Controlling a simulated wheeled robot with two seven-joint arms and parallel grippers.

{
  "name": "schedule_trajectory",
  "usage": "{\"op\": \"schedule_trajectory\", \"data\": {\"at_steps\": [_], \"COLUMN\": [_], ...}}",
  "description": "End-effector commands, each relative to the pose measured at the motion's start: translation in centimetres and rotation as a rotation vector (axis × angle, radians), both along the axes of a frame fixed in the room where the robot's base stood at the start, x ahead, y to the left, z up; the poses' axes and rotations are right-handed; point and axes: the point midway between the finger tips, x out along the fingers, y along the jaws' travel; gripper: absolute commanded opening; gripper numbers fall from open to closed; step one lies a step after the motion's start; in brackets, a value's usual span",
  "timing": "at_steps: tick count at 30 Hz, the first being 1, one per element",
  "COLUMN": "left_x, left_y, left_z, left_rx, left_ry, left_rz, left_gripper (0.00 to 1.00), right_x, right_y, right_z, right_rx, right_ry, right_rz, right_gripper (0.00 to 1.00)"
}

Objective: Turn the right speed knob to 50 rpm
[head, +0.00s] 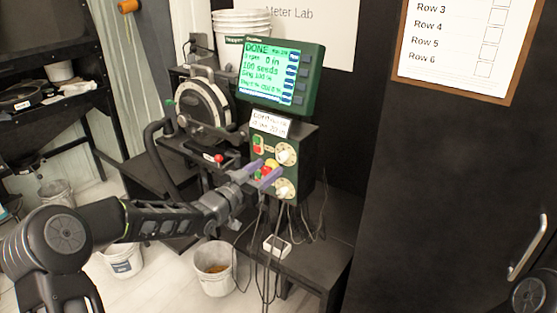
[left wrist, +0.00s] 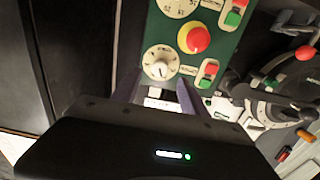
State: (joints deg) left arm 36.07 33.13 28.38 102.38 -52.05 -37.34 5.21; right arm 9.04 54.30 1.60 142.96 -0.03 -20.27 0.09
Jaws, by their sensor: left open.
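The control box (head: 300,165) has a green front with two white dial knobs, an upper one (head: 286,153) and a lower one (head: 284,188). A red and yellow button (head: 270,167) sits between them. Their dial labels are too small to read in the head view. My left gripper (head: 265,170) is open and empty in front of the box, its fingers partly covering the panel near the button. In the left wrist view one knob (left wrist: 160,63) lies just beyond the fingers, with the red button (left wrist: 194,38) beside it. My right gripper is not in view.
A green display (head: 275,70) above the box reads DONE, 0 rpm and 100 seeds. A round seed meter (head: 205,105) stands left of it. Cables hang below the box. A bucket (head: 214,268) stands on the floor. A dark cabinet (head: 440,190) fills the right side.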

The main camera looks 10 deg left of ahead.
Motion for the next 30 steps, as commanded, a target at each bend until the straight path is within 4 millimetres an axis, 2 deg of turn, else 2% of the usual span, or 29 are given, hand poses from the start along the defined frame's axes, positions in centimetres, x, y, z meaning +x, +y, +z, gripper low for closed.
{"op": "schedule_trajectory", "data": {"at_steps": [10, 15, 21, 30], "left_x": [4.8, 5.5, 5.6, 5.5], "left_y": [-2.0, -2.3, -2.3, -2.3], "left_z": [0.1, 0.0, 0.0, 0.0], "left_rx": [-0.001, -0.001, -0.001, -0.001], "left_ry": [0.002, 0.001, 0.001, 0.001], "left_rz": [-0.002, 0.0, 0.0, 0.0], "left_gripper": [0.51, 0.51, 0.51, 0.28], "right_x": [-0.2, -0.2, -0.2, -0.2], "right_y": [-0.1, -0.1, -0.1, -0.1], "right_z": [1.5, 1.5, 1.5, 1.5], "right_rx": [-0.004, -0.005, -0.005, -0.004], "right_ry": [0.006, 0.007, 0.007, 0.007], "right_rz": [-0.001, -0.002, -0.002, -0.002], "right_gripper": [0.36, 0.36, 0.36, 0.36]}}
